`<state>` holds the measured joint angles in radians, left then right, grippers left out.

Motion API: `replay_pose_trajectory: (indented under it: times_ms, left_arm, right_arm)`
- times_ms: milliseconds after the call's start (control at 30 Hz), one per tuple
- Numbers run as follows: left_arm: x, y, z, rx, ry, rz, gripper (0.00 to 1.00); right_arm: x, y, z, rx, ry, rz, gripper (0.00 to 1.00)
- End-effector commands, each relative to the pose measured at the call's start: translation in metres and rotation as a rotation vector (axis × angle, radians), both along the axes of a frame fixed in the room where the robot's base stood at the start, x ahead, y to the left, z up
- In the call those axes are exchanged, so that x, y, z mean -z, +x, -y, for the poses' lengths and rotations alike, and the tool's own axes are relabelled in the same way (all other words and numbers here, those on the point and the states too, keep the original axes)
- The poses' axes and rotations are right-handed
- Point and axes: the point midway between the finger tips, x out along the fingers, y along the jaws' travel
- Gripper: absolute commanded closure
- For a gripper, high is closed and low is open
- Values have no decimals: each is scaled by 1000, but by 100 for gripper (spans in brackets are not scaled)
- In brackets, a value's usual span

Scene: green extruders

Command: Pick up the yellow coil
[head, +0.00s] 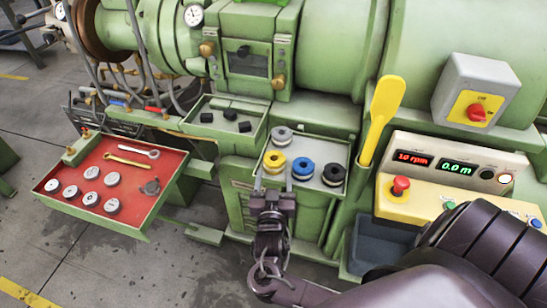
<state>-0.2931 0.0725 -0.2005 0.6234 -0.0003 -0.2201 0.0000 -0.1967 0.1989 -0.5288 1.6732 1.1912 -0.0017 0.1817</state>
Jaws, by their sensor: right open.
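The yellow coil (274,163) sits at the left front of a grey-lined green tray (318,152) on the machine. My right gripper (274,188) is just in front of the yellow coil, at the tray's front edge, with its fingers apart and pointing toward the coil. Nothing shows between the fingers. The front of the coil is close to the fingertips, and I cannot tell whether they touch. My left gripper is not in view.
A blue coil (303,169) and a black coil (333,175) stand to the right in the same tray, and a grey coil (281,136) stands behind. A yellow paddle (382,115) rises at the right. A red tray (110,180) with several discs is at the left.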

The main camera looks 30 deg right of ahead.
Motion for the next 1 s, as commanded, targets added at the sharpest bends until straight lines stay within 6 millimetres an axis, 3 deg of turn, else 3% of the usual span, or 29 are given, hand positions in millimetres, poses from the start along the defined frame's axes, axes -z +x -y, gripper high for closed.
replay_pose_trajectory:
  times_ms: [100, 500, 800, 1000]
  left_arm:
    - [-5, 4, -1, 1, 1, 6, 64]
    - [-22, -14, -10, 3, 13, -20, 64]
    - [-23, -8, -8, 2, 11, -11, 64]
    - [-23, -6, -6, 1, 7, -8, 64]
  right_arm:
    - [-3, 11, 8, 1, -3, 2, 41]
    - [-8, 55, 38, -1, -2, 0, 41]
    - [-5, 59, 42, -1, 1, -2, 41]
    - [-6, 59, 42, -1, 1, -1, 64]
